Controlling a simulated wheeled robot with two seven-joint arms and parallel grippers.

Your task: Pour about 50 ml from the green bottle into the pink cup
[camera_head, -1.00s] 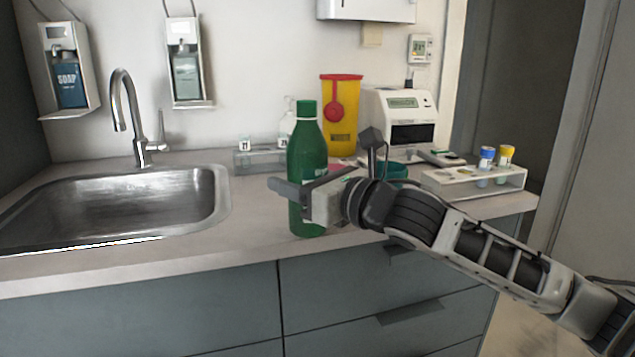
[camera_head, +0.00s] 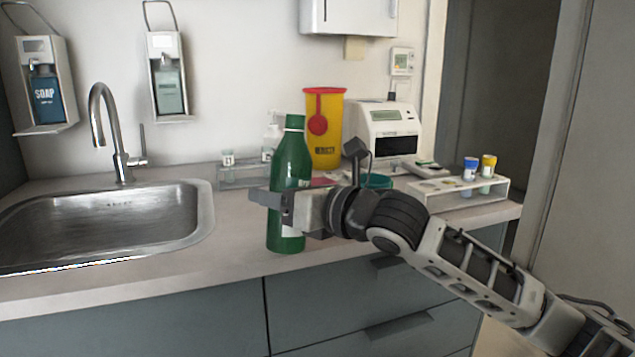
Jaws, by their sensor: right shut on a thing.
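The green bottle (camera_head: 290,165) stands near the front of the counter, slightly tilted with its top to the right. Its cap end is up. My right gripper (camera_head: 277,200) is shut on the bottle's lower middle, reaching in from the right. I cannot tell whether the bottle's base touches the counter. A small patch of pink (camera_head: 322,182) shows behind the gripper, right of the bottle. It may be the pink cup, but most of it is hidden. My left gripper is out of view.
A steel sink (camera_head: 105,225) with a tap fills the left. Behind the bottle are a clear rack (camera_head: 236,180) and a yellow sharps bin (camera_head: 325,145). A teal container (camera_head: 378,181) and a white tube rack (camera_head: 465,197) stand right. Bare counter lies between sink and bottle.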

